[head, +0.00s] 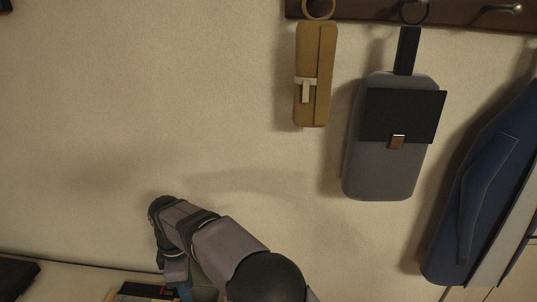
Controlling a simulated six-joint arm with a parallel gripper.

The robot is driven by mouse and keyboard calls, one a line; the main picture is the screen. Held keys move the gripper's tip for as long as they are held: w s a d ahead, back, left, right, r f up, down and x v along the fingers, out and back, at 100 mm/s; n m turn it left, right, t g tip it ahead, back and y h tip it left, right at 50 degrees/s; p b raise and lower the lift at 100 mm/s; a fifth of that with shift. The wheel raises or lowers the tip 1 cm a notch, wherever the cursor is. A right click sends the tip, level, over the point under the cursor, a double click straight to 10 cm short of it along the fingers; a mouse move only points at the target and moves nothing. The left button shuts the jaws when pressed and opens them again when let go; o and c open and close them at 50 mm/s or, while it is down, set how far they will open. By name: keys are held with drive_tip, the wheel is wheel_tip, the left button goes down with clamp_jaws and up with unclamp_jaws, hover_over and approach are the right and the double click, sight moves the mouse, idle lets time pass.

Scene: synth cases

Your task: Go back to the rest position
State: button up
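My arm rises from the bottom edge in the head view, bends at upper left and runs down again behind its own links. The fingers of my gripper cannot be made out; they are hidden or below the frame. No case is seen in contact with the arm. A tan case (310,85) with a pale strap hangs from a hook ring on the wall. A grey case (380,180) with a black flap and a small brown clasp hangs to its right. A blue case or garment (490,195) hangs tilted at the right edge.
A dark hook rail (455,14) runs along the top right, with a metal hook (503,9). A black object (15,273) lies at the lower left on a pale surface (75,283). The wall (150,110) at the left and middle is bare.

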drive_tip(key=d+r+m+p, duration=0.1)
drive_tip(key=d+r+m, duration=0.2)
drive_tip(key=d+m, duration=1.4)
drive_tip(key=s+d+f+m, duration=0.1)
drive_tip(key=s+d+m, duration=0.1)
drive_tip(key=s+d, duration=0.5)
drive_tip(key=s+d+f+m+p, duration=0.1)
drive_tip(key=s+d, duration=0.6)
drive_tip(key=d, duration=0.7)
drive_tip(key=shift+s+d+f+m, duration=0.2)
drive_tip(key=shift+f+m, duration=0.15)
drive_tip(key=shift+m, duration=0.25)
